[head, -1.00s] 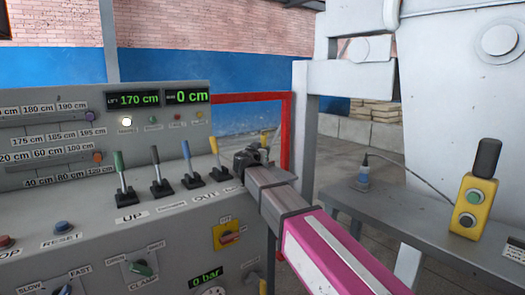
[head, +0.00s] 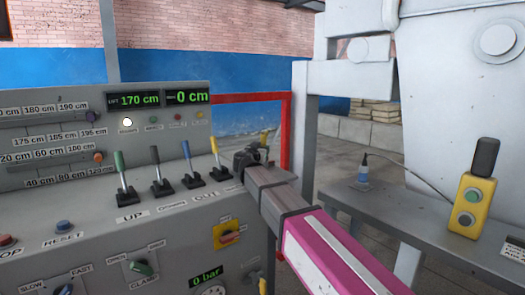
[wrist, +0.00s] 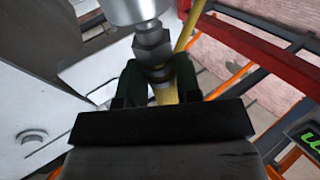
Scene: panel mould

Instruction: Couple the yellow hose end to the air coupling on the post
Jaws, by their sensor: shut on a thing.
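My gripper (wrist: 158,84) is shut on the yellow hose end (wrist: 165,94), which shows as a narrow yellow piece between its dark fingers in the wrist view. Directly beyond the fingertips is a metal hex fitting (wrist: 153,46) in line with a wide silver cylinder (wrist: 137,10), apparently the air coupling. The hose end and these metal parts appear to meet, but I cannot tell whether they are locked. A yellow length (wrist: 186,25), possibly hose, runs behind the cylinder. In the head view my gripper (head: 247,160) is at the panel's right edge; the hose end and coupling are hidden there.
The grey control panel (head: 60,205) with several levers is close on the left. A red frame (head: 287,130) stands behind my gripper. The pressure display (head: 206,277) reads 0 bar.

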